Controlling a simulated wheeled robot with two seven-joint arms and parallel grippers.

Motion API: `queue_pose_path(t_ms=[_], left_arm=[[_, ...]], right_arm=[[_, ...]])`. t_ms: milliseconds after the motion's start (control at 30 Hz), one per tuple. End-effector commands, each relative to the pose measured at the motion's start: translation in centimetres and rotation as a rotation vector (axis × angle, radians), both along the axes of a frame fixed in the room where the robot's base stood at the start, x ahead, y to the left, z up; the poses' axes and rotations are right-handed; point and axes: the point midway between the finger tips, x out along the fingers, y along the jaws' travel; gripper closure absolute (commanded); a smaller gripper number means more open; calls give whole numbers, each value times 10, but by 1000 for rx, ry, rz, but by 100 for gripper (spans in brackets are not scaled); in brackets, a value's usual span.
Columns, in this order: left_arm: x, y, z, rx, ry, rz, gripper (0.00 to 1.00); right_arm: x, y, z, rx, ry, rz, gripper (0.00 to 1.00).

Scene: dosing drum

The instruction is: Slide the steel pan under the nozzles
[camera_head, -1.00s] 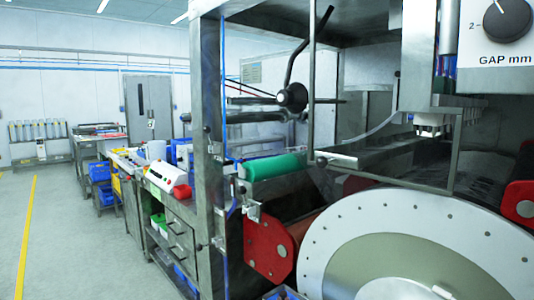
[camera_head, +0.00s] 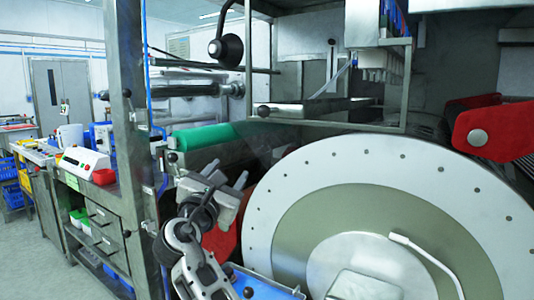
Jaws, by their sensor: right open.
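The steel pan (camera_head: 315,107) is a shallow grey tray with a black knob (camera_head: 264,111) at its left end, on the frame above the drum. The white nozzles (camera_head: 376,72) hang above and to the right of most of it; whether its right end lies beneath them I cannot tell. My right gripper (camera_head: 226,180) is open and empty, in front of the green roller, below and left of the knob and apart from the pan in the picture. My left gripper is not in view.
A large white disc (camera_head: 340,165) fills the lower right. A red bracket (camera_head: 490,133) is at the right. A steel post (camera_head: 128,150) stands left of my right arm. A green roller (camera_head: 190,137) lies behind the gripper. A blue tray (camera_head: 262,284) is at the bottom.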

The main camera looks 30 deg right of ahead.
Motion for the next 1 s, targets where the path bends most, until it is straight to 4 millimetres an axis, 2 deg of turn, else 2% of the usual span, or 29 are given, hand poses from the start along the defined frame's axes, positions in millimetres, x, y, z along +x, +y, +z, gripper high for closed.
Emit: queue_pose_path(t_ms=[33,100,200,367,800,1000], left_arm=[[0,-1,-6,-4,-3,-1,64],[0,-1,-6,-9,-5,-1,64],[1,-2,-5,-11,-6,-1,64],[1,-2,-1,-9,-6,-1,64],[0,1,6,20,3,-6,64],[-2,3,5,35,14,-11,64]], right_arm=[[-6,-1,24,-64,4,-74,49],[-14,-3,49,-128,21,-157,49],[-22,-5,69,-175,38,-225,49],[-18,-18,81,-188,45,-247,49],[24,-93,116,-186,45,-243,49],[40,-119,128,-187,45,-241,49]])
